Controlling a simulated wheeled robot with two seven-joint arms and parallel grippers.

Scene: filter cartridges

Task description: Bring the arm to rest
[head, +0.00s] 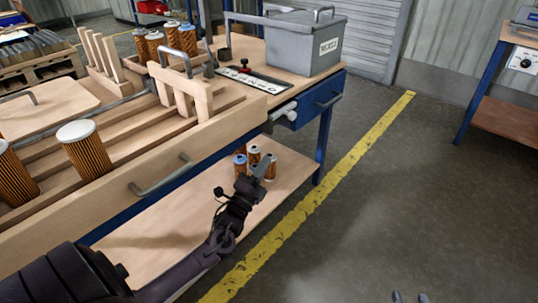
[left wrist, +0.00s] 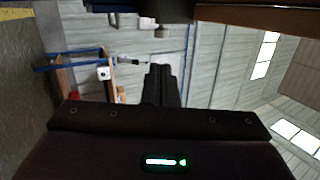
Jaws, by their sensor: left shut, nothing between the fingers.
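My left arm reaches in from the lower left in the head view. Its dark gripper (head: 264,166) is shut and empty, in front of the bench's lower shelf. The fingers overlap the view of several small cartridges (head: 254,153) on that shelf; I cannot tell any contact. In the left wrist view the shut fingers (left wrist: 161,82) point toward a corrugated wall. Two small grey tips (head: 410,297), apparently my right gripper, show at the bottom edge of the head view; the rest is cut off.
A wooden rack on the workbench (head: 280,96) holds orange pleated cartridges (head: 84,153). A grey lidded bin (head: 304,45) stands at the bench's far end. A blue drawer (head: 318,100) is below it. Open floor with a yellow line (head: 335,175) lies to the right. Another bench (head: 508,99) stands far right.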

